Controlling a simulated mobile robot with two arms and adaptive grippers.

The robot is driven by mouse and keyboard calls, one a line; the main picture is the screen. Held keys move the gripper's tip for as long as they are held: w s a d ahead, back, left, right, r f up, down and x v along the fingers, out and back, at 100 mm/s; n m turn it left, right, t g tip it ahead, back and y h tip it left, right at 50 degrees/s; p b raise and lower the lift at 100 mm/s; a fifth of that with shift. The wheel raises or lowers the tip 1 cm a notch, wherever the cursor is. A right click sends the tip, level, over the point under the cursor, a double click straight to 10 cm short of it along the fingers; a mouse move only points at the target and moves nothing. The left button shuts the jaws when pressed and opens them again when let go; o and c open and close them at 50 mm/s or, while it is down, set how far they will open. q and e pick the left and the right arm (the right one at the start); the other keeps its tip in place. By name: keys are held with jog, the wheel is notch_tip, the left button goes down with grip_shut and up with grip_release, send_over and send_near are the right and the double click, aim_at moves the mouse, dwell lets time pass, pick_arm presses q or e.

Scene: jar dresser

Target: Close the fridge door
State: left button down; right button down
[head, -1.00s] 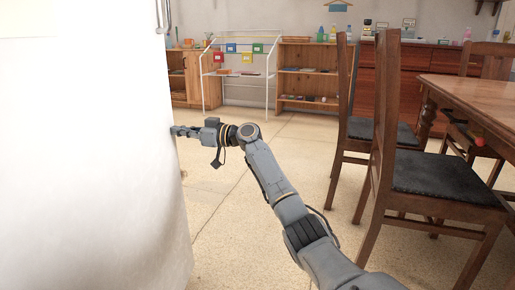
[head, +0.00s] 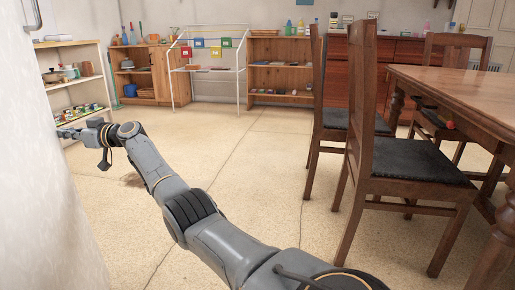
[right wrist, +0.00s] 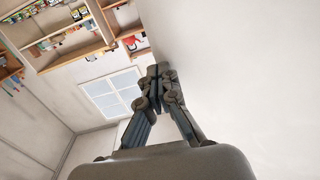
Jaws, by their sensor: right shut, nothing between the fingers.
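The white fridge door (head: 45,200) fills the left edge of the head view, with a metal handle (head: 33,14) at its top. My right gripper (head: 68,133) is at the door's edge, its fingertips against or very close to the door; exact contact cannot be told. In the right wrist view, my right gripper (right wrist: 158,75) is shut and empty, beside a large pale surface (right wrist: 240,70) that seems to be the door. The fridge body is out of view. My left gripper is not in view.
A shelf unit (head: 78,60) with bowls and jars stands beyond my right gripper. Wooden chairs (head: 410,165) and a table (head: 460,90) stand on the right.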

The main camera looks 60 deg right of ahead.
aim_at(56, 135)
jog(key=shift+w+a, duration=1.4)
jog(key=shift+a, duration=0.2)
